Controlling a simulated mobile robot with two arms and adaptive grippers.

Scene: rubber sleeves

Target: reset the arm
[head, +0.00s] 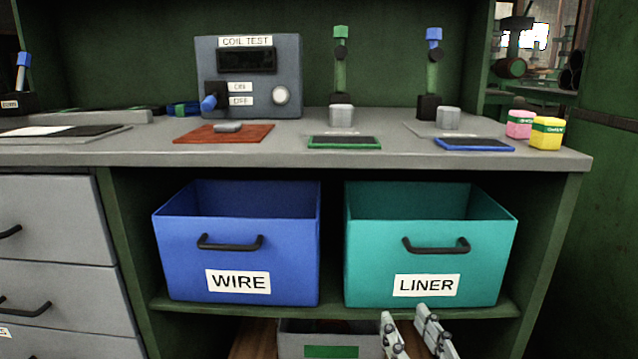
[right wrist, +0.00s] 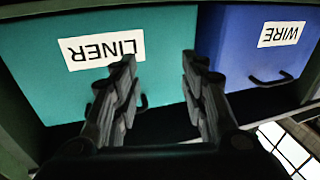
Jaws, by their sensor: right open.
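My right gripper (head: 410,330) shows at the bottom of the head view, in front of the lower edge of the teal LINER bin (head: 372,273). Its two fingers are apart, with nothing between them. In the right wrist view the open fingers (right wrist: 160,85) point toward the LINER bin (right wrist: 165,75), whose label appears upside down. The blue WIRE bin (right wrist: 235,55) is beside it there. My left gripper is not in view.
The blue WIRE bin (head: 180,260) stands left of the LINER bin on the green shelf (head: 335,312). A grey bin (head: 300,340) sits below. The worktop (head: 380,155) above holds a coil test box (head: 215,70), a red mat (head: 190,133) and pink (head: 518,131) and yellow (head: 546,142) containers. Grey drawers (head: 60,220) are left.

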